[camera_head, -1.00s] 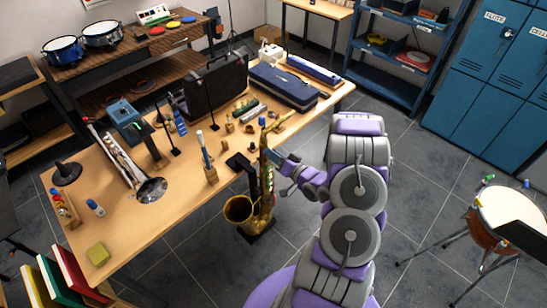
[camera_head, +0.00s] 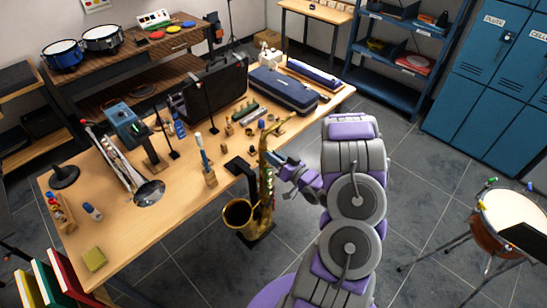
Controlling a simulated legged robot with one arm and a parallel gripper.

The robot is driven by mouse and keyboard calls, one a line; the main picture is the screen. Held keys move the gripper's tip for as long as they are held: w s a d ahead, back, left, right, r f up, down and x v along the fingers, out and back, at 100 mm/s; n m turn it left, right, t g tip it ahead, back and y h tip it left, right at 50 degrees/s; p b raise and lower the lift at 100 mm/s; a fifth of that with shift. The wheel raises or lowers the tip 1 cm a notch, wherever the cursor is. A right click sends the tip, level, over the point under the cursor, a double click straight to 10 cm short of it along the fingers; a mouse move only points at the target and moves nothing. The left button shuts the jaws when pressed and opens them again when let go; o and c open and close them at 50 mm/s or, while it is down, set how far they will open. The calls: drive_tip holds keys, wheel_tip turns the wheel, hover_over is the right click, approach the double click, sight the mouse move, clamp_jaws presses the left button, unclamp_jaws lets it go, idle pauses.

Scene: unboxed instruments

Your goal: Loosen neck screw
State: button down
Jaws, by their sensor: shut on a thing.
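A brass saxophone (camera_head: 264,190) stands upright on a dark stand in front of the long wooden table's near edge. Its bell (camera_head: 238,214) opens to the left, and its curved neck (camera_head: 274,127) rises above the tabletop level. My gripper (camera_head: 271,157) reaches in from the right to the top of the body, just below the neck. It is shut at the neck joint, on the neck screw as far as can be seen. The screw itself is too small and too covered by the fingers to make out.
The wooden table (camera_head: 120,222) holds a trumpet-like horn (camera_head: 150,190), a brush in a wooden holder (camera_head: 210,178), an open black case (camera_head: 215,88) and a blue case (camera_head: 283,88). A drum (camera_head: 510,212) stands at right. Floor between is clear.

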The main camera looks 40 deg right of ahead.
drive_tip(key=c, duration=1)
unclamp_jaws()
drive_tip(key=shift+w+d+f, duration=0.1)
drive_tip(key=shift+d, duration=0.05)
drive_tip(key=s+d, duration=0.1)
drive_tip(key=s, duration=1.6)
drive_tip(key=shift+s+d+p, duration=0.2)
drive_tip(key=shift+d+p, duration=0.05)
drive_tip(key=shift+p, duration=0.05)
